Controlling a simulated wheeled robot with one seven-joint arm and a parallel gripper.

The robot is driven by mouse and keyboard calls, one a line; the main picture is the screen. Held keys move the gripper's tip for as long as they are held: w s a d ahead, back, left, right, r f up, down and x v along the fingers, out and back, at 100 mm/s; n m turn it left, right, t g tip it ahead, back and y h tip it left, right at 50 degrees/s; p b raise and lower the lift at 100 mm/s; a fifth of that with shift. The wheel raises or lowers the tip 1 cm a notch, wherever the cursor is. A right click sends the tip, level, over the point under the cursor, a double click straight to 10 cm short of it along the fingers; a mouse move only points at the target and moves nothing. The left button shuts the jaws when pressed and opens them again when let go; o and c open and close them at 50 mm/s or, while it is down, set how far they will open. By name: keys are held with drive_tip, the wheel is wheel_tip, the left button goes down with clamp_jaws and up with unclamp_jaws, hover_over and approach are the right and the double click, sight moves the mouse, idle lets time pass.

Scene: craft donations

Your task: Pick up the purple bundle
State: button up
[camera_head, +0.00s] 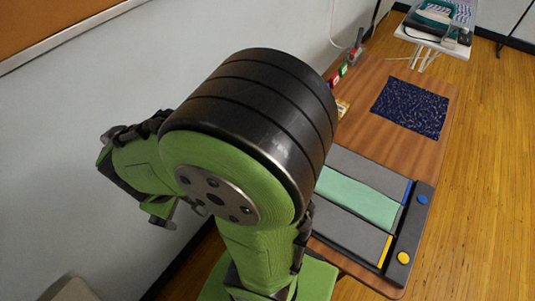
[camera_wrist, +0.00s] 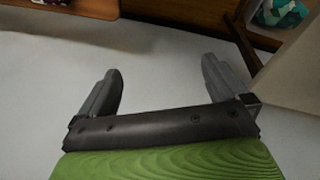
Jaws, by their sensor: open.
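I cannot make out a purple bundle for certain in either view. A small dark item with a purplish tint (camera_wrist: 52,2) shows at the top left edge of the wrist view, cut off by the frame and too small to identify. My gripper (camera_wrist: 161,70) is open and empty in the wrist view, its two grey fingers wide apart over a plain pale surface. In the head view my green arm and its black joint fill the middle and hide part of the table; the gripper's fingers are not clear there.
A wooden table (camera_head: 375,140) holds a dark blue speckled mat (camera_head: 411,107) and a black-edged tray (camera_head: 396,276) with grey and green panels. Small coloured items (camera_head: 343,70) line its wall side. A white stand (camera_head: 430,40) is behind. A teal-and-white item (camera_wrist: 282,12) shows top right.

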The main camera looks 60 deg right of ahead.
drive_tip(key=s+d+f+n+g+h, duration=0.1)
drive_tip(key=d+f+n+h, duration=0.2)
drive_tip(key=d+f+n, duration=0.1)
drive_tip(key=s+d+f+n+g+h+b, duration=0.1)
drive_tip(key=d+f+n+h, duration=0.3)
drive_tip(key=d+f, duration=0.3)
drive_tip(key=s+d+f+n+g+h+b, duration=0.1)
drive_tip(key=d+f+n+g+h, duration=0.1)
drive_tip(key=d+f+n+h, duration=0.2)
drive_tip(key=shift+d+f+n, duration=0.45)
drive_tip(key=shift+d+f, duration=0.05)
drive_tip(key=shift+f, duration=0.3)
drive_tip(key=shift+d+f+n, duration=0.45)
drive_tip(key=shift+d+f, duration=0.05)
drive_tip(key=shift+f, duration=0.25)
drive_tip(key=b+x, duration=0.2)
drive_tip(key=x, duration=0.8)
drive_tip(key=shift+d, duration=0.1)
drive_tip(key=b+x, duration=0.1)
drive_tip(key=x, duration=0.4)
drive_tip(key=shift+d+b, duration=0.3)
drive_tip(key=shift+d, duration=0.05)
drive_tip(key=shift+r, duration=0.15)
drive_tip(key=c, duration=1)
